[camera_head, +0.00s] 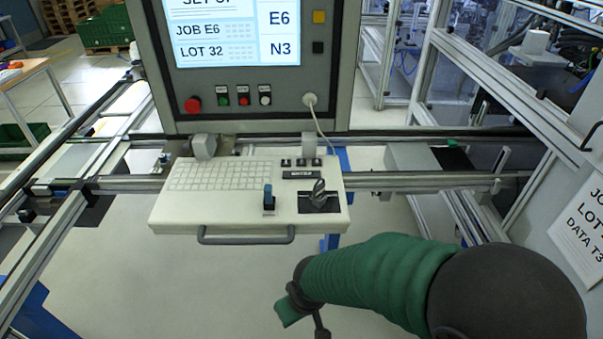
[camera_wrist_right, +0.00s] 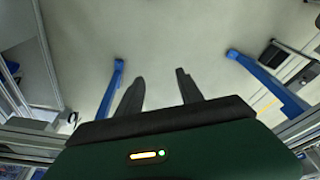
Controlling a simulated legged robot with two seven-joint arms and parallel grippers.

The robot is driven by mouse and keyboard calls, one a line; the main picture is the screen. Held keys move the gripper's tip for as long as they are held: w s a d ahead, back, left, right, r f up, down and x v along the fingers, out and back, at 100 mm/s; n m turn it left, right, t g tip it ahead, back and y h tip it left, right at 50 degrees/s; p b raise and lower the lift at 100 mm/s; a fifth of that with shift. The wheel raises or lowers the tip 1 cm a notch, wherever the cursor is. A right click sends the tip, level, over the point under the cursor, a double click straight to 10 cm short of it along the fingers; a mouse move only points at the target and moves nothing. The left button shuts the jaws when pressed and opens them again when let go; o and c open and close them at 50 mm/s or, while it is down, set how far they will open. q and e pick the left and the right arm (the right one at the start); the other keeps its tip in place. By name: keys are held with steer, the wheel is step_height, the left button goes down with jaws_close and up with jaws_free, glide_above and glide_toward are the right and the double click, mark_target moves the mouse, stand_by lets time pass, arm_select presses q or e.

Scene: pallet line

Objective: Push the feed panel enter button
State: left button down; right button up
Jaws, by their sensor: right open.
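The feed panel (camera_head: 180,214) is a white console with a keyboard (camera_head: 212,174) on its left and a front handle. On its right is a black button labelled ENTER (camera_head: 301,175), below a row of small black buttons (camera_head: 301,162). My right arm, in a green sleeve, comes in from the lower right of the head view. Its gripper (camera_head: 302,318) is below and in front of the console, apart from it, and partly cut off by the bottom edge. In the right wrist view the gripper (camera_wrist_right: 159,80) is open and empty over the floor. My left gripper is out of view.
A blue-topped switch (camera_head: 268,198) and a dark key-like part (camera_head: 319,194) stand on the console near the ENTER button. A screen (camera_head: 232,30) with a red stop button (camera_head: 192,105) rises behind. Metal rails (camera_head: 420,181) flank the console; the floor in front is clear.

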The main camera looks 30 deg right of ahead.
jaws_close()
stand_by(1.4)
